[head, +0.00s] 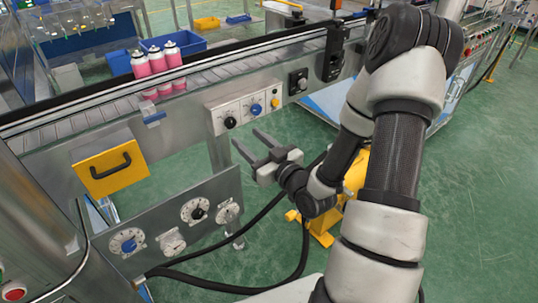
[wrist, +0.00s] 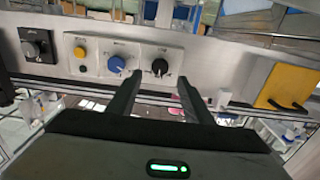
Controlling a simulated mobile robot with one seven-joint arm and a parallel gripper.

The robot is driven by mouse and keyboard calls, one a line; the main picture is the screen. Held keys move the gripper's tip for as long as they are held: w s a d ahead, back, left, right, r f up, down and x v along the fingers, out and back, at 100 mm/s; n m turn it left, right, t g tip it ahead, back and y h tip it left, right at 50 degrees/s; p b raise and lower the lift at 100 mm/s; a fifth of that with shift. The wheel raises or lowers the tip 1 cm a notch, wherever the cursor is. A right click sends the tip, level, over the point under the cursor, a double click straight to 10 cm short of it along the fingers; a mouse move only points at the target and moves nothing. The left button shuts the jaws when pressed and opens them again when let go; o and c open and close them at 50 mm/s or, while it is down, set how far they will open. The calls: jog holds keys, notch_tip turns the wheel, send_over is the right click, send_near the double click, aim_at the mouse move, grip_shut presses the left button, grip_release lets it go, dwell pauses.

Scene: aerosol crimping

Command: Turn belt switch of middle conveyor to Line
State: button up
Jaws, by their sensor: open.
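A light control panel (head: 243,108) is mounted on the side of the conveyor (head: 200,88). It carries a black knob (head: 230,122), a blue knob (head: 256,109) and a yellow button (head: 275,102). The labels are too small to read, so I cannot tell which knob is the belt switch or its setting. My gripper (head: 246,137) is open and empty, its fingers pointing at the panel. In the wrist view the black knob (wrist: 160,67) appears between the fingertips of my gripper (wrist: 160,77), apparently apart from them. The blue knob (wrist: 116,64) is just left of the left fingertip.
A black rotary switch box (head: 298,82) sits right of the panel. A yellow handled cover (head: 110,167) is to the left. Below is a plate with several dials (head: 129,241). Pink-and-white cans (head: 157,60) stand on the belt. Black cables run beneath my gripper.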

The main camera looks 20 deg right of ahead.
jog(key=p+v, duration=0.4)
jog(key=v, duration=0.5)
jog(key=shift+s+p, duration=0.2)
jog(key=shift+p, duration=0.1)
jog(key=shift+w, duration=0.1)
